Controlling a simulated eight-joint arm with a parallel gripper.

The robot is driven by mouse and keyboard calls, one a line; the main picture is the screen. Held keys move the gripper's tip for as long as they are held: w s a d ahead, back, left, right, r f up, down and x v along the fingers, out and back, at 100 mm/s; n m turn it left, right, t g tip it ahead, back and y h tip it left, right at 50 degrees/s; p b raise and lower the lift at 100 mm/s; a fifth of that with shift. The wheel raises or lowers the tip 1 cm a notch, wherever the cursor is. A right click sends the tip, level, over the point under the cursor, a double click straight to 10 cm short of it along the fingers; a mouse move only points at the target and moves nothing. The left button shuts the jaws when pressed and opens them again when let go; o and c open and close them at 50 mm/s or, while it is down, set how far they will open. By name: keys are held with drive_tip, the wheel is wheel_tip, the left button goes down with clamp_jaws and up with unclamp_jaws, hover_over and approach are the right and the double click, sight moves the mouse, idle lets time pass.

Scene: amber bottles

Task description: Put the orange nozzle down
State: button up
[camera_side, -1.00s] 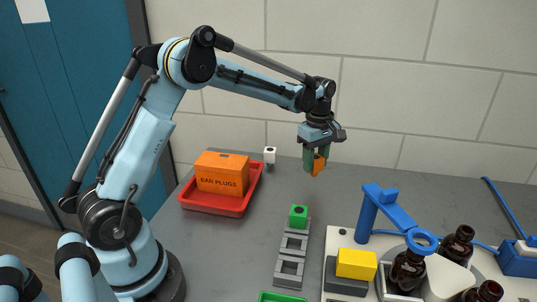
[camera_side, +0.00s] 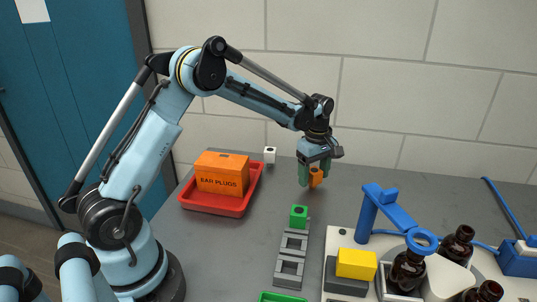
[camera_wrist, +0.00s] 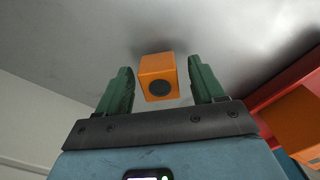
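The orange nozzle (camera_side: 316,178) is at the back of the grey table, right of the red tray, and appears to rest on the table. My gripper (camera_side: 313,174) is low around it, with green fingers spread. In the wrist view the nozzle (camera_wrist: 157,75) sits between the fingertips of my gripper (camera_wrist: 160,82), with a narrow gap on each side. Its near face has a dark round hole. My gripper is open and does not hold it.
The red tray (camera_side: 213,205) holds an orange ear plugs box (camera_side: 221,174). A white nozzle (camera_side: 269,155) stands behind. A green nozzle (camera_side: 299,216) sits on a grey rack (camera_side: 289,270) in front. A blue stand (camera_side: 369,213) and amber bottles (camera_side: 408,270) are at the right.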

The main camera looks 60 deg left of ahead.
sight(314, 170)
drive_tip(key=s+d+r+m+t, duration=0.1)
drive_tip(key=s+r+m, duration=0.1)
drive_tip(key=r, duration=0.6)
drive_tip(key=s+d+r+m+t, duration=0.1)
drive_tip(key=s+d+r+m, duration=0.1)
drive_tip(key=r, duration=0.5)
drive_tip(key=s+d+f+m+t, duration=0.1)
drive_tip(key=s+d+m+t, duration=0.1)
drive_tip(key=s+m, duration=0.5)
drive_tip(key=s+d+f+m+t, duration=0.2)
drive_tip(key=s+d+m+t, duration=0.1)
drive_tip(key=s+m, duration=0.4)
drive_tip(key=shift+s+d+f, duration=0.15)
drive_tip(key=shift+s+d, duration=0.1)
drive_tip(key=shift+s, duration=0.35)
